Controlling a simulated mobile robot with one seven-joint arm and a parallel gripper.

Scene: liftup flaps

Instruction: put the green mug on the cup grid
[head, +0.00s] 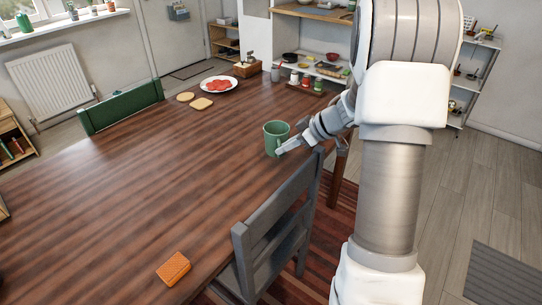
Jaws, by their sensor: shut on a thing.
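The green mug (274,138) is upright at the right edge of the wooden table, in the middle of the head view. My gripper (284,149) reaches in from the right and is shut on the mug's right side. I cannot tell whether the mug touches the table or is held just above it. Its handle is not clearly visible behind the fingers. I cannot make out a cup grid for certain in this view.
The long table (130,200) is mostly clear. An orange block (173,268) lies near its front. A white plate with red food (219,84), round boards (186,97) and a wooden box (245,70) are at the far end. A grey chair (275,230) stands at the right edge.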

